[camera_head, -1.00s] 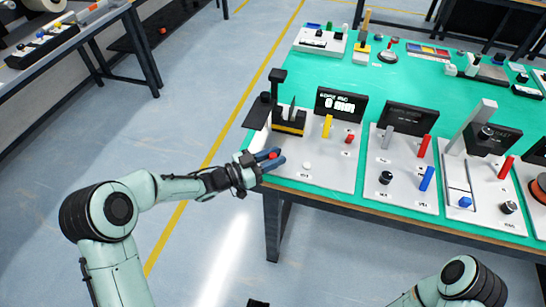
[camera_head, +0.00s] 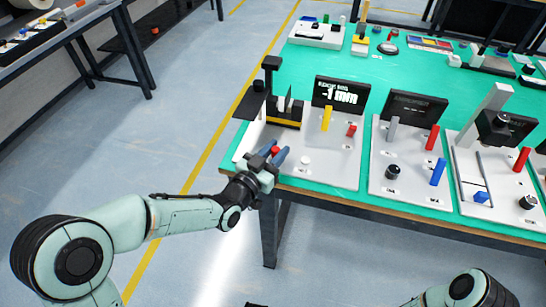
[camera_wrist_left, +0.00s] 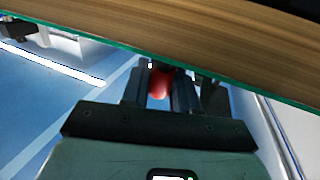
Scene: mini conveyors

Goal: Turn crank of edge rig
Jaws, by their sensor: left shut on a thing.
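The edge rig is the leftmost panel (camera_head: 330,164) near the table's front left corner. Its dark display (camera_head: 340,93) reads "-1 mm". A yellow lever (camera_head: 327,118), a small red lever (camera_head: 351,130) and a white button (camera_head: 305,160) stand on the panel. My left gripper (camera_head: 278,156) is at the rig's front left edge, with its fingers shut on the red crank knob (camera_head: 275,150). In the left wrist view the red knob (camera_wrist_left: 160,83) sits between the two dark fingers, close to the table edge (camera_wrist_left: 215,62). The crank's arm is hidden. My right gripper is out of view.
The green-topped table (camera_head: 410,75) holds two more rig panels to the right, with a black knob (camera_head: 393,172) and a blue lever (camera_head: 439,171). A black bracket (camera_head: 271,66) rises at the edge rig's back left. Open floor lies left of the table.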

